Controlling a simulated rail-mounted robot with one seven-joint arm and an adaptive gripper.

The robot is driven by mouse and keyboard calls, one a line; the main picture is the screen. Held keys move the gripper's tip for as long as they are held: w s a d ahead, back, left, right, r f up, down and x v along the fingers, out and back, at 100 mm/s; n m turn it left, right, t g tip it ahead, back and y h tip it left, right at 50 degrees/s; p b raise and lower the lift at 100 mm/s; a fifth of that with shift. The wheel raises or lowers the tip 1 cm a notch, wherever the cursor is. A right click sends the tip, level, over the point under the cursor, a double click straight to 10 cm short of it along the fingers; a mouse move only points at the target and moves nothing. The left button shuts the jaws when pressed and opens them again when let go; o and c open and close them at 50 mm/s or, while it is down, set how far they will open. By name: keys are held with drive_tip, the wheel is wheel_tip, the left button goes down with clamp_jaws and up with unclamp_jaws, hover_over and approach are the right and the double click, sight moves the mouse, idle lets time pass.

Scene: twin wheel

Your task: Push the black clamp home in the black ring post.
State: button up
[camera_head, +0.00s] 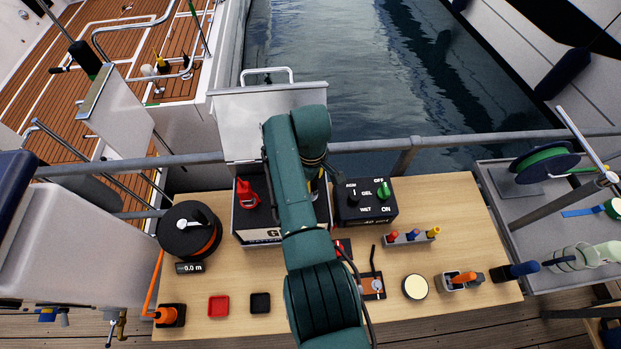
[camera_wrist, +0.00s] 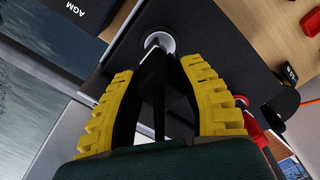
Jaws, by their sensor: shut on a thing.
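My gripper (camera_wrist: 158,70) has yellow ribbed fingers. It is shut on the black clamp (camera_wrist: 154,72), held between the fingertips in the wrist view. The clamp's front end overlaps a round, pale metal post (camera_wrist: 160,39) on the dark box top (camera_wrist: 120,75); this appears to be the black ring post. I cannot tell how deep the clamp sits on it. In the head view my arm hides the clamp and post, and only a bit of yellow finger shows.
A red clamp (camera_head: 248,193) stands on the left of the box (camera_head: 240,222). A black switch box (camera_head: 365,213) with a green knob is close on the right. A cable reel (camera_head: 188,232) stands left. Small trays and tools lie along the table's front (camera_head: 330,320).

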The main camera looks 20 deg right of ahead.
drive_tip(key=shift+f+b, duration=0.7)
drive_tip(key=shift+f, duration=0.3)
drive_tip(key=o, duration=1.2)
drive_tip(key=shift+r, duration=0.1)
wheel_tip(320, 180, up, 12)
drive_tip(key=shift+s+f, duration=0.1)
